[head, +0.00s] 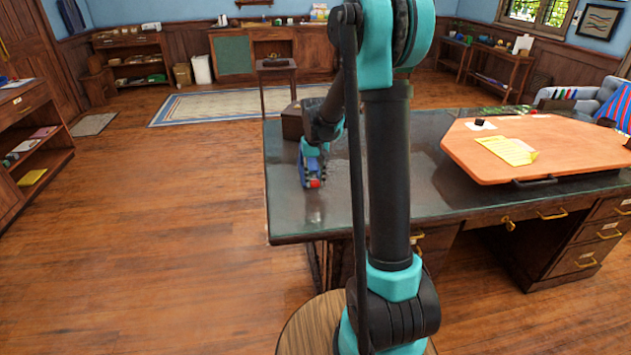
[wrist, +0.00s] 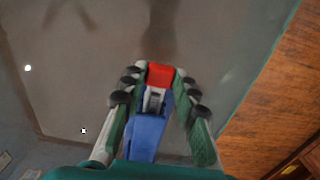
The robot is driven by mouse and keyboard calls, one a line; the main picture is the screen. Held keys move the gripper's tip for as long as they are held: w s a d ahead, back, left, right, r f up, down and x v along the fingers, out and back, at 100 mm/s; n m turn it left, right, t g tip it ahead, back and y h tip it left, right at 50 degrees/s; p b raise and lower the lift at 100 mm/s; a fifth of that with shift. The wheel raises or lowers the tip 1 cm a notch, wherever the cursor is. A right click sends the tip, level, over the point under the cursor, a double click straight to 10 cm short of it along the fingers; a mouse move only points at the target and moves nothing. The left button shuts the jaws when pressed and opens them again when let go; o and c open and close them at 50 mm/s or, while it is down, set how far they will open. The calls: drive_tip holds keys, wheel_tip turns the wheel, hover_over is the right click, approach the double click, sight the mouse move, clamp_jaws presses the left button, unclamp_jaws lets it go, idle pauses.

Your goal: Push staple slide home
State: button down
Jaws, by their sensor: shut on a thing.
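A blue stapler (wrist: 146,135) with a red end piece (wrist: 160,74) shows in the wrist view, a grey metal part between the blue body and the red end. My gripper (wrist: 160,82) has a finger on each side of it and is shut on the stapler near the red end. In the head view my gripper (head: 314,180) is low over the left part of the dark desk top (head: 290,222), with the blue and red of the stapler showing. Whether the stapler touches the desk is unclear. Much of its sides is hidden by the fingers.
An orange board (head: 570,160) with yellow paper (head: 507,150) lies on the desk's right part. A dark brown box (head: 292,122) stands behind my gripper. The desk's left edge is close, with open wood floor (head: 160,230) beyond.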

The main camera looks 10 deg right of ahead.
drive_tip(key=c, duration=1.2)
unclamp_jaws()
drive_tip(key=shift+o, duration=0.2)
wheel_tip(320, 180, up, 12)
